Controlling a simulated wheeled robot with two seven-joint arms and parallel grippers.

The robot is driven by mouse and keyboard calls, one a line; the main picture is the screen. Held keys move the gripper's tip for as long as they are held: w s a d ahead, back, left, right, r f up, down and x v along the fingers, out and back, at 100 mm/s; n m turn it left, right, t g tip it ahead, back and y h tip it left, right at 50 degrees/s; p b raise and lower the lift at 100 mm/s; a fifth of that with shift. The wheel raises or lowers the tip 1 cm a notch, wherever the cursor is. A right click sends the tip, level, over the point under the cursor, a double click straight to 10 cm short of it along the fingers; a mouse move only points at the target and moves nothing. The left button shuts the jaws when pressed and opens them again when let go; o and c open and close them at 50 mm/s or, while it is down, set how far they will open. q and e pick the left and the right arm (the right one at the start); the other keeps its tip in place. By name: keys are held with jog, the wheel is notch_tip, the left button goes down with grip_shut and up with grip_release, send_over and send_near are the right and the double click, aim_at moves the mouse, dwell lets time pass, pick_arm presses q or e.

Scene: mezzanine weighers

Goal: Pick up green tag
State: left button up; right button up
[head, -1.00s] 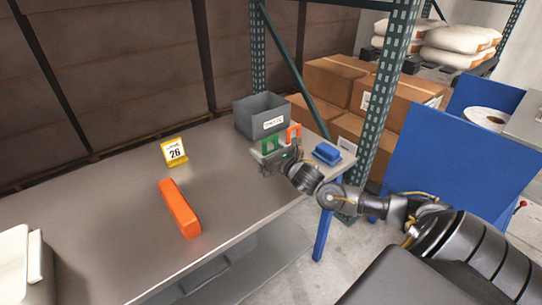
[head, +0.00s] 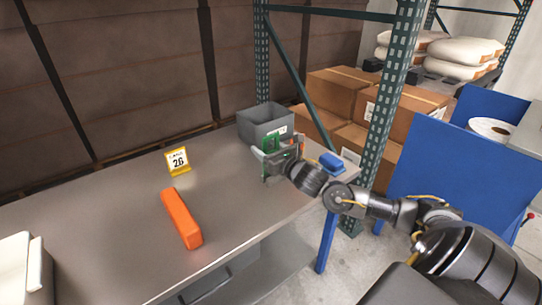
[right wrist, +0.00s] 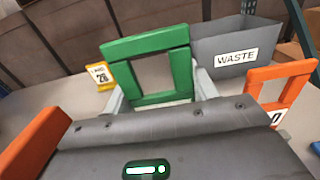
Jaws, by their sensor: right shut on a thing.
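The green tag (right wrist: 148,66) is an upright green frame with an open middle. It stands between the pale fingers of my right gripper (right wrist: 155,95) in the right wrist view. In the head view the green tag (head: 269,147) shows just above my right gripper (head: 268,158), at the right part of the grey table. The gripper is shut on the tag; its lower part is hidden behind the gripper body. I cannot tell if the tag touches the table. My left gripper is not in view.
A grey bin labelled WASTE (right wrist: 232,47) stands behind. An orange tag (right wrist: 284,88) is close on the right, and a blue block (head: 332,162) lies near the table's right end. A yellow sign (head: 178,161) and long orange bar (head: 180,218) are left. The table's middle is clear.

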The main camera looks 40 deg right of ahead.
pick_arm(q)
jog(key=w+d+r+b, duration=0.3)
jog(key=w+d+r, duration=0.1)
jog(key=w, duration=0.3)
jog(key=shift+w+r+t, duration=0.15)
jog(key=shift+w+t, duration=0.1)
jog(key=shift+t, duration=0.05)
pick_arm(e)
jog(key=s+a+r, duration=0.4)
jog(key=a+r, duration=0.3)
jog(key=a, duration=0.4)
jog(key=shift+s+r, duration=0.25)
jog(key=shift+r, duration=0.1)
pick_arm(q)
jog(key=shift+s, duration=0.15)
pick_arm(e)
jog(key=shift+a, duration=0.2)
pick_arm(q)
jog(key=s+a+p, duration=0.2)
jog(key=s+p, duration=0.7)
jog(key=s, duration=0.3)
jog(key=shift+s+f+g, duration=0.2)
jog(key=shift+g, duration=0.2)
pick_arm(e)
jog(key=s+a+f+n+g+y, duration=0.2)
jog(key=s+a+f+n+y, duration=0.3)
jog(key=s+a+y, duration=0.4)
jog(key=shift+s+a+f+n, duration=0.4)
jog(key=shift+s+a+f, duration=0.3)
jog(key=shift+s, duration=0.4)
